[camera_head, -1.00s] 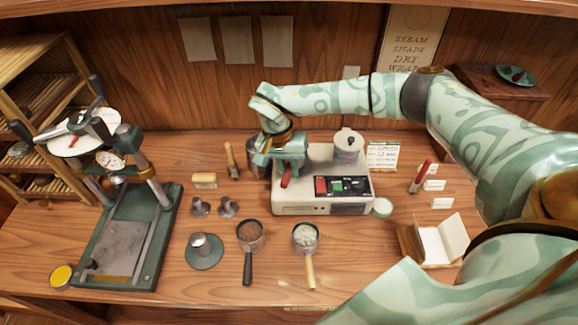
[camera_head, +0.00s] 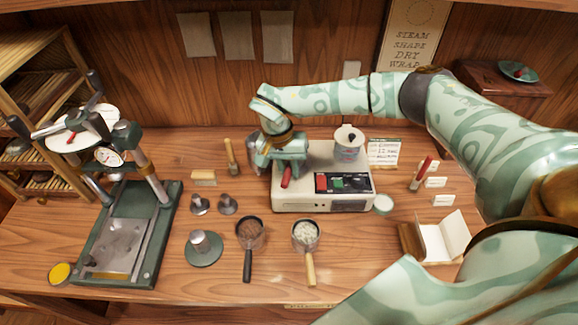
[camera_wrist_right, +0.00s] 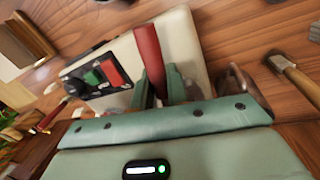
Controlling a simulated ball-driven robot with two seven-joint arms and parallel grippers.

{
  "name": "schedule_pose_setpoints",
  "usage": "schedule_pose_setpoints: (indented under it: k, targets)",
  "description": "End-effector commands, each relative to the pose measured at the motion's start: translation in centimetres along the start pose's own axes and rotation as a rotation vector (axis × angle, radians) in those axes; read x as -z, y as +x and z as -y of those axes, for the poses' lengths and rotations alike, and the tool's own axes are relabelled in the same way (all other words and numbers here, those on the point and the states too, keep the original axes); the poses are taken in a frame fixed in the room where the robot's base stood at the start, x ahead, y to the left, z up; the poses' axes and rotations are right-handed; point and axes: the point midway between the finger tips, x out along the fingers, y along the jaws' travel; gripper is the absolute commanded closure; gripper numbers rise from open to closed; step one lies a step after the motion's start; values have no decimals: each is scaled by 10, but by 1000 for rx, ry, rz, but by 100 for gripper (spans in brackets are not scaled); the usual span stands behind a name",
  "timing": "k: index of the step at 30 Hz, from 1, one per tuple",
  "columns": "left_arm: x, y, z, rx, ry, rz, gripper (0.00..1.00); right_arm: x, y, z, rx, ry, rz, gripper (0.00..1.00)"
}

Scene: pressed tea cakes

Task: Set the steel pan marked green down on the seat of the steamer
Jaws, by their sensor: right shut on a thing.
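The steamer (camera_head: 290,204) is a pale box with red, green and black buttons, in the middle of the table; a lidded whitish pot (camera_head: 349,150) stands on its top. Two steel pans lie in front: one with brown contents and a black handle (camera_head: 248,265), one with pale contents and a light wooden handle (camera_head: 310,268). I cannot make out a green mark on either. My right gripper (camera_head: 285,172) is at the steamer's left end, shut on a red handle (camera_wrist_right: 148,48). What the handle belongs to is unclear. My left gripper is out of view.
A green press (camera_head: 120,245) stands at left, a round green-based stand (camera_head: 204,255) beside it. A steel vessel (camera_wrist_right: 240,88) and a brush (camera_wrist_right: 297,75) are close by the right gripper. An open booklet (camera_head: 445,238) and small cards are at right.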

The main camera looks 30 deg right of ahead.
Motion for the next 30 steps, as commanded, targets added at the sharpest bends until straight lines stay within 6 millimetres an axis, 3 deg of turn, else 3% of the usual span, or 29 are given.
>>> schedule_pose_setpoints:
  k: [8, 9, 11, 12, 23, 26, 30]
  targets:
    - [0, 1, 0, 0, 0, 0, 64, 0, 2, 1, 1, 0, -1, 100]
    - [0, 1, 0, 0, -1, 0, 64, 0, 2, 1, 1, 0, -1, 79]
    - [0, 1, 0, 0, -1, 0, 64, 0, 2, 1, 0, 0, 0, 62]
    - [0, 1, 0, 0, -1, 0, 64, 0, 2, 1, 0, 0, 0, 59]
    - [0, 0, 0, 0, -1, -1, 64, 0, -6, 1, 1, -1, -1, 59]
    - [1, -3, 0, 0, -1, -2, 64, 1, -24, 1, 2, -1, -4, 59]
    - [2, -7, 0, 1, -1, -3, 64, 1, -61, 1, 4, -1, -5, 59]
